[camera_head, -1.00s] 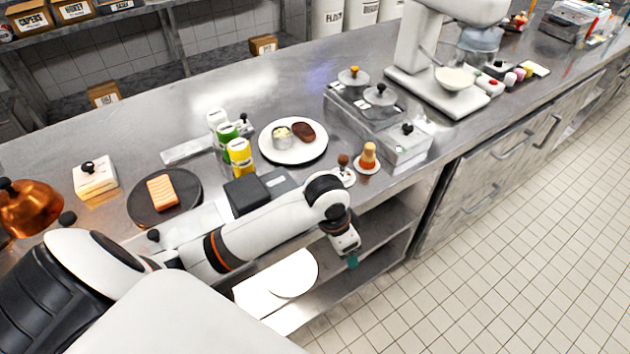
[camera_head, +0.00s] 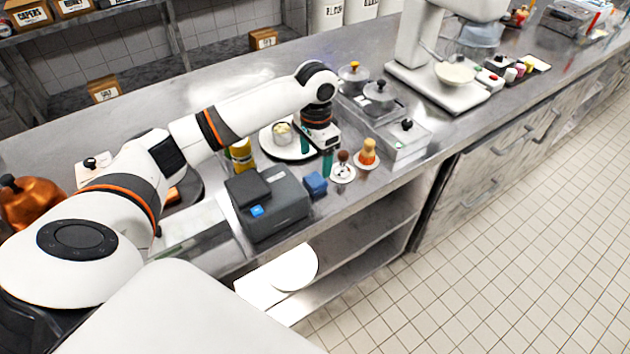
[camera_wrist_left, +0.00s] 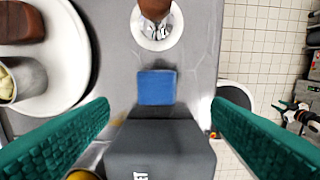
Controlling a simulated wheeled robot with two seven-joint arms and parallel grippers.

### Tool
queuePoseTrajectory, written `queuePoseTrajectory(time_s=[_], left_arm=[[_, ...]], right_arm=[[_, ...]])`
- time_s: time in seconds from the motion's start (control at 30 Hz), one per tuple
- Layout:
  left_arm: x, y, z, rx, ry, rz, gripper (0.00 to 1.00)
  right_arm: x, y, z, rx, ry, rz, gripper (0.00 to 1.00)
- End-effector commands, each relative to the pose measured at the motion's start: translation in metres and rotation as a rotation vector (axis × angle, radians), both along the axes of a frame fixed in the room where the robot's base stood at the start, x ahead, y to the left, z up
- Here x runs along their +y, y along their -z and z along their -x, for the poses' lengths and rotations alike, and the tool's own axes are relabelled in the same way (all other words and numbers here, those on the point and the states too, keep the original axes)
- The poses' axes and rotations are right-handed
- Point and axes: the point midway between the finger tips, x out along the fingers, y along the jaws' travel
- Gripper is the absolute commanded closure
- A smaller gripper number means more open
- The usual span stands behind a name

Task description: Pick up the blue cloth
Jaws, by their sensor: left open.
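The blue cloth (camera_head: 315,184) is a small folded block on the counter, just right of a dark grey machine. In the left wrist view the cloth (camera_wrist_left: 156,87) lies between the machine and a small white dish, nearly centred between my fingers. My left gripper (camera_head: 316,153) is above the counter, pointing down, a little behind and above the cloth. Its two green fingers (camera_wrist_left: 161,106) are wide apart with nothing between them, and they do not appear to touch the cloth. My right gripper does not show clearly in either view.
The dark grey machine (camera_head: 268,212) stands close beside the cloth. A dish with a brown-topped item (camera_head: 343,172) and an orange-topped brush (camera_head: 367,152) stand right of it. A white plate (camera_head: 270,146) is behind. The counter's front edge is close to the cloth.

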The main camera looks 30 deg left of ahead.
Motion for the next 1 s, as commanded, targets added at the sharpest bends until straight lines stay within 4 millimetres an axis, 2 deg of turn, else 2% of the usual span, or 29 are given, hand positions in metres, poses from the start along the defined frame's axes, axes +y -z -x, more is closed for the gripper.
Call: queuePoseTrajectory(time_s=[0.1, 0.33, 0.6, 0.9, 1.0], left_arm=[[0.0, 0.015, 0.0, 0.0, 0.0, 0.0, 0.27], [0.001, 0.033, 0.0, 0.001, 0.0, 0.001, 0.27], [0.004, 0.071, -0.001, 0.0, 0.001, -0.001, 0.27], [0.004, 0.076, -0.002, -0.004, 0.002, -0.001, 0.27], [0.004, 0.076, -0.002, -0.004, 0.002, -0.001, 0.44]], right_arm=[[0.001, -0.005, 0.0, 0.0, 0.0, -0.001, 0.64], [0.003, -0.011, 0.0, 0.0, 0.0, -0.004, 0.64], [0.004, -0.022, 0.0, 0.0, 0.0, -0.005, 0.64], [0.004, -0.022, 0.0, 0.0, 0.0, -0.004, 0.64], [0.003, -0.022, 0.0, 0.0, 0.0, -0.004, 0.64]])
